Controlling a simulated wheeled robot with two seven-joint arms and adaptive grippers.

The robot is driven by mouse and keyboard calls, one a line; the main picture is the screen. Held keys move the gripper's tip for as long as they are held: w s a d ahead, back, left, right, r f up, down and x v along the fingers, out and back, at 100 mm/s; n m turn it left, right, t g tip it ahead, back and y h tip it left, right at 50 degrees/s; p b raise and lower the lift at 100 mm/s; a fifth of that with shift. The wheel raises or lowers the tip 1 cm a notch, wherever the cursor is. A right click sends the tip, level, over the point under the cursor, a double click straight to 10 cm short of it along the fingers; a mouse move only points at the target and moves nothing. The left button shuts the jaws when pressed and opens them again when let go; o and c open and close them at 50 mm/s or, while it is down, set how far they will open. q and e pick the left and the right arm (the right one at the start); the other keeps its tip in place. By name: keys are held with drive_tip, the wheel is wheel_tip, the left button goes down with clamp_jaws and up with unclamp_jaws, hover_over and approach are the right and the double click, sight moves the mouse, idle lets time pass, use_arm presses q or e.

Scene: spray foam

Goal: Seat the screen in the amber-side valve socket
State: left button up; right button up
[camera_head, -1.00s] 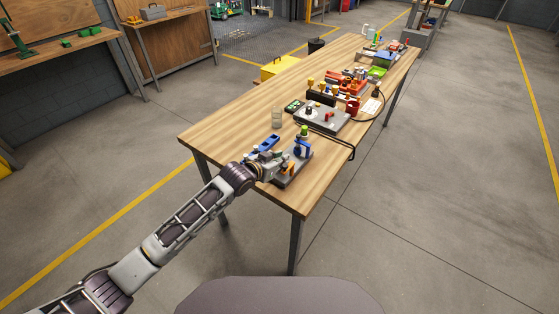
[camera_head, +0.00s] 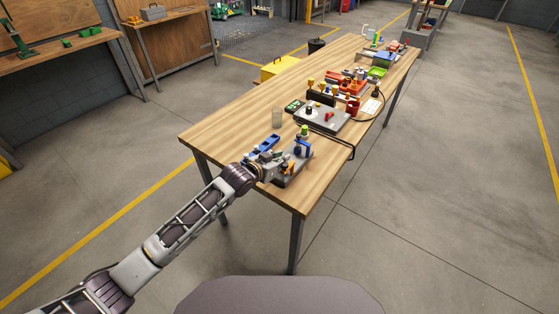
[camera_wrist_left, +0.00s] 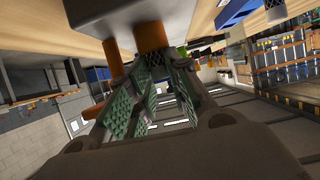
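My left gripper (camera_head: 270,165) reaches over the table's near left edge to a dark grey valve block (camera_head: 287,177) with blue and amber parts. In the left wrist view its green-padded fingers (camera_wrist_left: 152,82) stand apart, pointing at an amber post (camera_wrist_left: 151,38) under a dark grey block (camera_wrist_left: 110,12). I cannot tell whether the fingertips touch the post. A second amber part (camera_wrist_left: 106,78) stands to the left. I cannot make out the screen or the socket's inside. My right gripper is not in view.
A blue tray (camera_head: 266,144) lies just behind my gripper. A clear cup (camera_head: 277,117) stands behind it. A grey panel (camera_head: 322,117) with a black cable (camera_head: 345,143) and several coloured fixtures fill the table farther back. The table's left side (camera_head: 225,132) is bare.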

use_arm(q)
drive_tip(key=shift+s+a+f, duration=0.1)
drive_tip(key=shift+s+f, duration=0.15)
drive_tip(key=shift+f, duration=0.6)
drive_tip(key=shift+w+r, duration=0.1)
drive_tip(key=shift+r, duration=0.2)
drive_tip(key=shift+a+r, duration=0.15)
drive_tip(key=shift+r, duration=0.15)
drive_tip(key=r+v, duration=0.1)
drive_tip(key=v, duration=1)
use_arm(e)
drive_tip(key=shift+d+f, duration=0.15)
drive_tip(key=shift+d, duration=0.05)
use_arm(q)
drive_tip(key=shift+r, duration=0.15)
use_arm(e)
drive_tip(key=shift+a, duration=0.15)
